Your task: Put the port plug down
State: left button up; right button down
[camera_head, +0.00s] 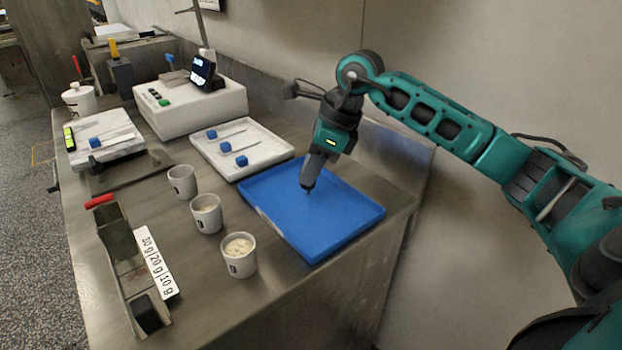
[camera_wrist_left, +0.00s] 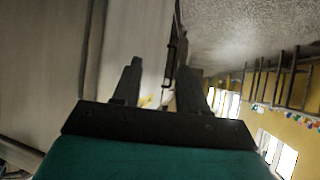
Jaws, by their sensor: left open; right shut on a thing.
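My right gripper (camera_head: 308,180) points down over the blue tray (camera_head: 345,232) in the head view. It is shut on a small dark thing at its tips, which I take to be the port plug (camera_head: 307,187); the fingers hide most of it. The tip is low over the tray's middle; I cannot tell whether it touches the tray floor. The rest of the tray looks empty. My left gripper (camera_wrist_left: 160,90) shows in the left wrist view, with its two dark fingers apart and nothing between them. It is not in the head view.
Several white cups, one of them a cup (camera_head: 239,254) with pale contents, stand left of the tray. A white tray (camera_head: 262,165) with blue-handled tools lies behind. A white device (camera_head: 190,108), a labelled weight holder (camera_head: 130,265) and a wall (camera_head: 440,60) are around.

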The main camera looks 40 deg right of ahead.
pick_arm(q)
jog(key=shift+f, duration=0.1)
pick_arm(e)
jog(key=shift+f, duration=1.1)
pick_arm(q)
jog(key=shift+w, duration=0.1)
pick_arm(e)
jog(key=shift+f, duration=0.1)
jog(key=shift+f, duration=0.15)
jog(key=c, duration=1.1)
grip_release()
jog(key=shift+c, duration=0.2)
jog(key=shift+r, duration=0.35)
pick_arm(q)
jog(key=shift+s+a+p, duration=0.2)
jog(key=shift+a+p, duration=0.05)
jog(key=shift+p, duration=0.15)
pick_arm(e)
jog(key=v, duration=1.1)
jog(key=shift+s+d+r, duration=0.15)
jog(key=shift+s+r, duration=0.05)
jog(key=shift+r, duration=0.15)
